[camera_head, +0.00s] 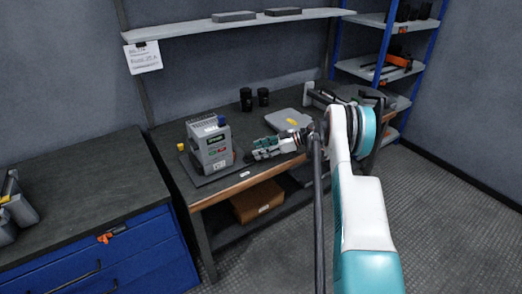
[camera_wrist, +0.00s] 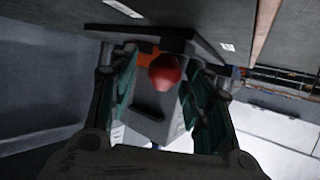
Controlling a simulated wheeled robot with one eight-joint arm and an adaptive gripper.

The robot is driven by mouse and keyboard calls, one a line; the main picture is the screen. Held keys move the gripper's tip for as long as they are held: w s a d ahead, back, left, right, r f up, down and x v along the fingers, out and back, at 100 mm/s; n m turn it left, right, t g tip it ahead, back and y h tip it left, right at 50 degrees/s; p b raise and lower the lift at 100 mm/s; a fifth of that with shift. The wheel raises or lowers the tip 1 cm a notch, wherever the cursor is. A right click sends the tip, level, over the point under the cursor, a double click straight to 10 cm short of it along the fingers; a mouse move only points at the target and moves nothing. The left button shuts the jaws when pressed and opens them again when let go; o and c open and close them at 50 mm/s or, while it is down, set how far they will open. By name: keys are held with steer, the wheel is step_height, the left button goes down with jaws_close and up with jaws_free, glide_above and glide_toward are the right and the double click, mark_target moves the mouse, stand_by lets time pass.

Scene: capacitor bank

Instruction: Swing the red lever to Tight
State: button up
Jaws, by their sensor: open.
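The capacitor bank (camera_head: 212,147) is a grey box with a finned top and a blue part on it. It stands on a dark base plate on the workbench in the head view. In the wrist view, a red round knob (camera_wrist: 165,70), seemingly the end of the red lever, shows in front of the grey housing (camera_wrist: 150,110). My gripper (camera_head: 258,149) is just right of the box, open, with green fingers. In the wrist view its fingers stand on either side of the knob, with gaps visible. The lever's arm and the Tight mark cannot be made out.
Two dark cups (camera_head: 254,98) and a grey case (camera_head: 288,120) stand behind on the workbench (camera_head: 170,134). A blue drawer cabinet (camera_head: 110,254) is at the left. A cardboard box (camera_head: 258,201) lies on the shelf below. A wall shelf (camera_head: 240,24) runs above.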

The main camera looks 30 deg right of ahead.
steer(key=shift+d, duration=0.1)
steer(key=v, duration=1.2)
steer(key=shift+r, duration=0.1)
